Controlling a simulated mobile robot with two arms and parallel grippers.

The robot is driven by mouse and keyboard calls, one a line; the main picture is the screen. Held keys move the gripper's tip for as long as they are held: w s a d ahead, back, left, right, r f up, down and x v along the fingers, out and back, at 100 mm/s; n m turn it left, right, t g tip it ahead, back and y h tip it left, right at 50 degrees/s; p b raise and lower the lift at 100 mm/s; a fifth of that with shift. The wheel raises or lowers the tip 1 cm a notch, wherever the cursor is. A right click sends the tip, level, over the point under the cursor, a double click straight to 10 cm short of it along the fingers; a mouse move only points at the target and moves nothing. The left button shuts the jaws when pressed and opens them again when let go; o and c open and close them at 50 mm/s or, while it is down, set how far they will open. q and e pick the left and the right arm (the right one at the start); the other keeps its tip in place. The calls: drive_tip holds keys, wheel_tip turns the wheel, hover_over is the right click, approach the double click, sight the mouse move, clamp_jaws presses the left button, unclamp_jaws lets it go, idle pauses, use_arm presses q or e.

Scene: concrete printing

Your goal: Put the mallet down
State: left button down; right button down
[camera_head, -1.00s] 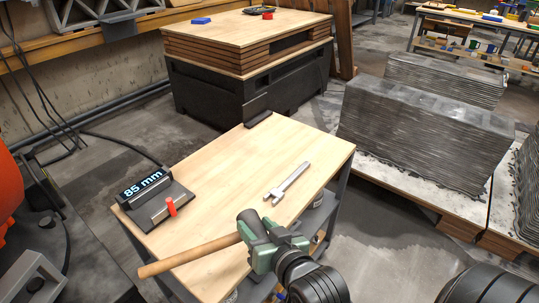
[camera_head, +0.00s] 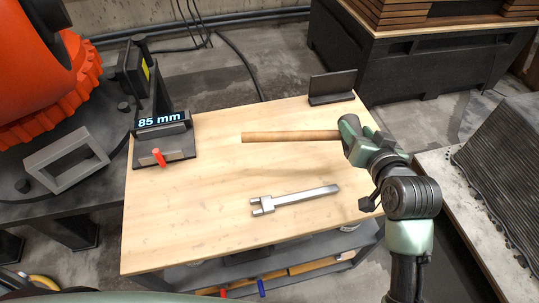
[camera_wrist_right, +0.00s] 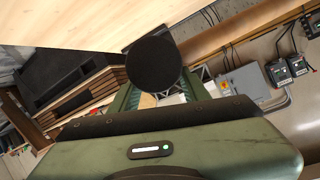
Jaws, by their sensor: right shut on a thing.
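My right gripper (camera_head: 350,134) is shut on the mallet, over the back right part of the wooden table (camera_head: 200,220). The mallet's wooden handle (camera_head: 290,137) points left from the gripper, roughly level. Its head is mostly hidden by the gripper in the head view. In the right wrist view a round black face, seemingly the mallet head (camera_wrist_right: 153,65), shows between the fingers (camera_wrist_right: 160,92). I cannot tell whether the mallet touches the table top. My left gripper is not in view.
A grey open-ended wrench (camera_head: 295,199) lies nearer the table's front. A gauge block reading 85 mm (camera_head: 165,140), with a red peg, stands at the back left. A dark upright plate (camera_head: 332,87) stands at the back right edge. The table's middle and front left are bare.

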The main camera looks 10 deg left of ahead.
drive_tip(key=w+a+r+n+g+y, duration=0.1)
drive_tip(key=w+a+r+n+y, duration=0.2)
drive_tip(key=w+r, duration=0.6)
hover_over(329, 142)
drive_tip(key=shift+m, duration=0.3)
wheel_tip(329, 142, down, 14)
drive_tip(key=shift+f, duration=0.1)
wheel_tip(329, 142, down, 5)
drive_tip(key=shift+b, duration=0.35)
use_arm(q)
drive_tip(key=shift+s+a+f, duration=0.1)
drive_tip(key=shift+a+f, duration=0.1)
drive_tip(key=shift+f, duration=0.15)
use_arm(e)
drive_tip(key=c, duration=0.7)
unclamp_jaws()
drive_tip(key=shift+f, duration=0.15)
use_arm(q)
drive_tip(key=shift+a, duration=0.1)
use_arm(e)
drive_tip(key=shift+s, duration=0.1)
